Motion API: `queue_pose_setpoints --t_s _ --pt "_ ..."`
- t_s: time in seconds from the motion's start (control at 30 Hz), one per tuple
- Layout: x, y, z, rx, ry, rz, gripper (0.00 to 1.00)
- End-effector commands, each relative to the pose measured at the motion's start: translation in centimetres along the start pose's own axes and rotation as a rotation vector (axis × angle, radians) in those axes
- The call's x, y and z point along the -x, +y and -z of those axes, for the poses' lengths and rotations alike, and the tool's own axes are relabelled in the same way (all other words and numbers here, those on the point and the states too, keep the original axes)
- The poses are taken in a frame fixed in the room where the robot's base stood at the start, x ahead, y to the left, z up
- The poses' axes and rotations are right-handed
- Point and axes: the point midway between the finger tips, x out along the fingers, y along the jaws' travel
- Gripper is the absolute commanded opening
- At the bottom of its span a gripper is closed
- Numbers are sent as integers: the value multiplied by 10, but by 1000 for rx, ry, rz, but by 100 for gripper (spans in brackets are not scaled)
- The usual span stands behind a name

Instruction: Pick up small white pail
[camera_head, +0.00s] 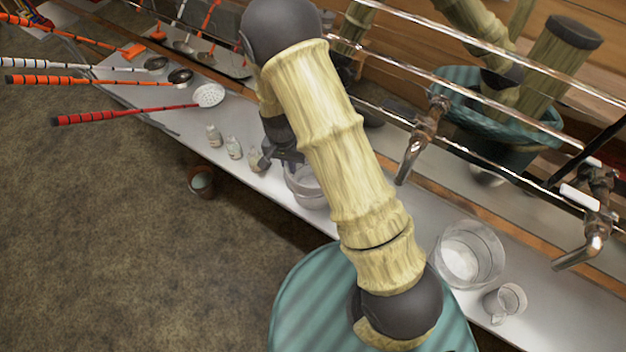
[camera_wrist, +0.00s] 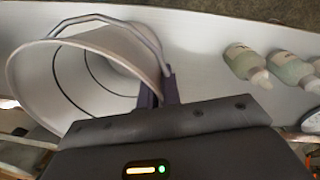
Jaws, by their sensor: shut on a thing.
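The small white pail (camera_wrist: 92,70) fills the left of the wrist view, with its open rim toward the camera and its wire handle raised across the top. In the head view the pail (camera_head: 303,190) stands on the white shelf, partly hidden behind my arm. My gripper (camera_wrist: 160,88) is shut on the pail's rim at its right side, with dark purple fingers at the wall. In the head view my gripper (camera_head: 283,160) is at the pail's upper left edge. I cannot tell whether the pail touches the shelf.
Several small bottles (camera_head: 233,147) stand left of the pail; they show in the wrist view (camera_wrist: 285,67). A larger clear container (camera_head: 468,253) and a small jug (camera_head: 506,301) stand right. Metal taps (camera_head: 420,140) overhang the shelf (camera_head: 345,222). A brown pot (camera_head: 201,181) is below.

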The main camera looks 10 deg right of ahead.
Motion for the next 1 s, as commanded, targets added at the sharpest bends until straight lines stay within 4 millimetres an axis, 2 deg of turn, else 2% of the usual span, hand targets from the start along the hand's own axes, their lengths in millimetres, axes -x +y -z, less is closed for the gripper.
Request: queue_pose_setpoints --t_s 0.83,1.0 --pt "0 0 0 0 0 1 0" --pt "6 0 0 1 1 2 0"
